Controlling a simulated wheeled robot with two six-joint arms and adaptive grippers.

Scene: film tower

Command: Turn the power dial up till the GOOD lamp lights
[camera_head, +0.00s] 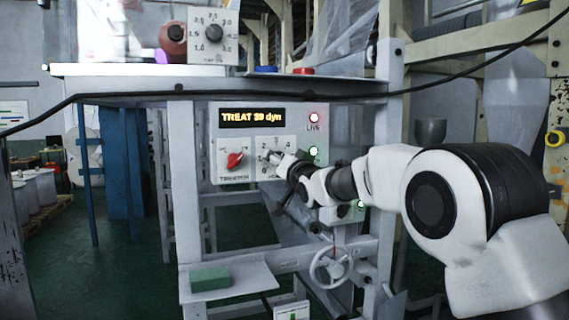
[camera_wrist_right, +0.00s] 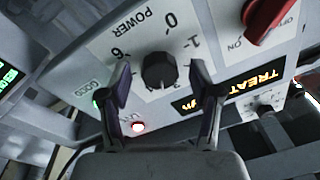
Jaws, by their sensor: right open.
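The power dial (camera_wrist_right: 159,71) is a black knob on a white plate marked POWER, with figures around it. In the right wrist view my right gripper (camera_wrist_right: 158,76) is open, one finger on each side of the dial, with gaps to it. The display (camera_head: 252,117) reads TREAT 39 dyn. My left gripper is not in view.
A red switch knob (camera_head: 235,160) marked TREATER sits left of the dial. The LIVE lamp (camera_head: 314,118) glows red above. A handwheel (camera_head: 331,266) is below, and a green block (camera_head: 210,278) lies on a low shelf. A black cable crosses above the panel.

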